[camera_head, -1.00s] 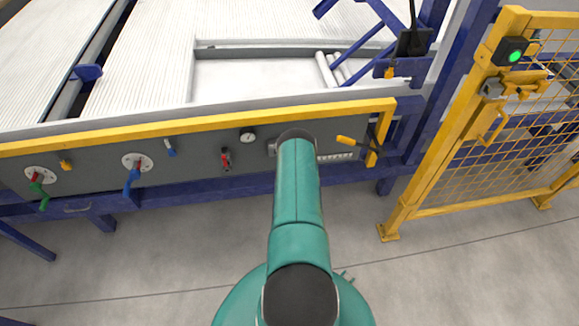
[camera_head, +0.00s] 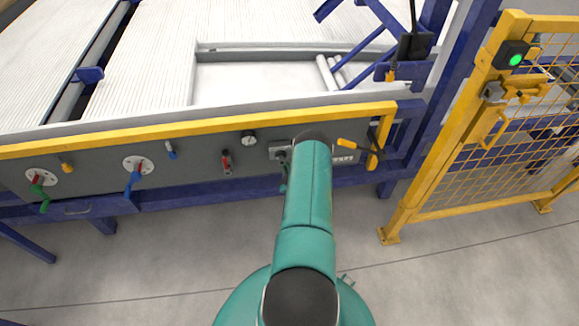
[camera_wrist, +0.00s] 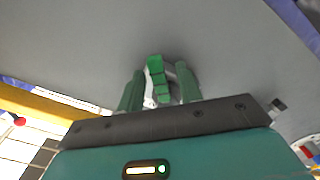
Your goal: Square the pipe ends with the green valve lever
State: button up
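In the wrist view, a green lever-like piece (camera_wrist: 157,76) with a pale part behind it lies between the two green fingers of my gripper (camera_wrist: 160,84). Narrow gaps show at its sides, so the fingers look open around it and not closed on it. In the head view, a valve with a green lever (camera_head: 41,191) and red centre sits at the panel's far left. I cannot tell whether it is the same lever. My arm hides most of the gripper there; a small dark and green part (camera_head: 283,183) shows left of my arm, unclear whether lever or finger.
A grey panel (camera_head: 100,170) under a yellow rail (camera_head: 210,124) carries a blue lever (camera_head: 131,181), a red handle (camera_head: 226,160), a gauge (camera_head: 249,137) and a yellow handle (camera_head: 353,144). White pipes (camera_head: 150,60) lie behind. A yellow mesh gate (camera_head: 490,140) stands right. The floor in front is clear.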

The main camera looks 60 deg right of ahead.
jog(key=shift+w+d, duration=0.25)
jog(key=shift+d, duration=0.05)
grip_shut()
